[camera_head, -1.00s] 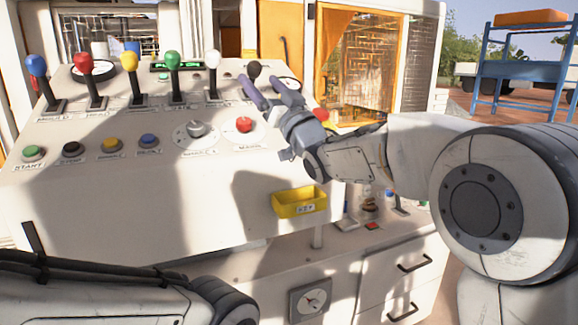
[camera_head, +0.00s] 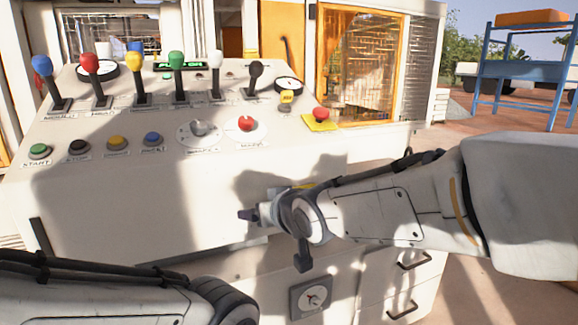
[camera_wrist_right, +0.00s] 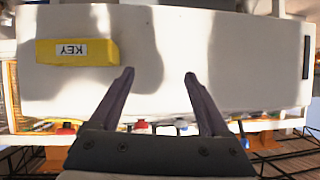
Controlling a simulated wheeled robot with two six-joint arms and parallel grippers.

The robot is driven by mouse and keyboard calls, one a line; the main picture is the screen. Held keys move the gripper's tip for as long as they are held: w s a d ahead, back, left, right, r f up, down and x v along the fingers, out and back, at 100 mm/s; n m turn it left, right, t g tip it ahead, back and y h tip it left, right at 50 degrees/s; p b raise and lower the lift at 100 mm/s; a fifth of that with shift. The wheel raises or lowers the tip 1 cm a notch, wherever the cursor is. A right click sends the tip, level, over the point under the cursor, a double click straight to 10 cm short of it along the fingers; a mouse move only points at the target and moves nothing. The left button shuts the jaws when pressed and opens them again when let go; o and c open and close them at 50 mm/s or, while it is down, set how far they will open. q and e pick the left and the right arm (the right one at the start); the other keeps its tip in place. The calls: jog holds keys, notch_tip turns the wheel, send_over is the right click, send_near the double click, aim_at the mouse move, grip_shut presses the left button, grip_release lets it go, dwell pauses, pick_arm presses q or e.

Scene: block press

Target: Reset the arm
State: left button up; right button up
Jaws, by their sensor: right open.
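My right arm comes in from the right in the head view, and its gripper (camera_head: 250,215) hangs low in front of the white panel (camera_head: 120,200). In the right wrist view the two fingers of this gripper (camera_wrist_right: 160,75) stand well apart with nothing between them. The yellow KEY box (camera_wrist_right: 76,52) is to the left of the fingers there; in the head view my arm hides most of it. My left arm lies across the lower left of the head view, and its fingers do not show.
The panel carries several coloured levers, such as a black lever (camera_head: 254,78). Buttons, a dial (camera_head: 199,130) and a red knob (camera_head: 246,124) sit below them. A red button on a yellow base (camera_head: 320,118) is at the right edge. Drawers (camera_head: 400,295) and a gauge (camera_head: 311,298) are below.

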jog(key=s+d+f+n+g+h, duration=0.1)
jog(key=s+d+f+g+h, duration=0.2)
jog(key=s+f, duration=0.5)
jog(key=s+d+f+n+g, duration=0.1)
jog(key=s+d+f+g, duration=0.25)
jog(key=s, duration=0.75)
jog(key=s+d+f+n+g+h, duration=0.1)
jog(key=s+d+f+g+h, duration=0.25)
jog(key=s, duration=0.65)
notch_tip(320, 180, up, 15)
jog(key=y+p, duration=0.1)
jog(key=p, duration=1.5)
jog(key=shift+s+g+p, duration=0.15)
jog(key=shift+g+p, duration=0.15)
jog(key=shift+g, duration=0.1)
jog(key=shift+y, duration=0.25)
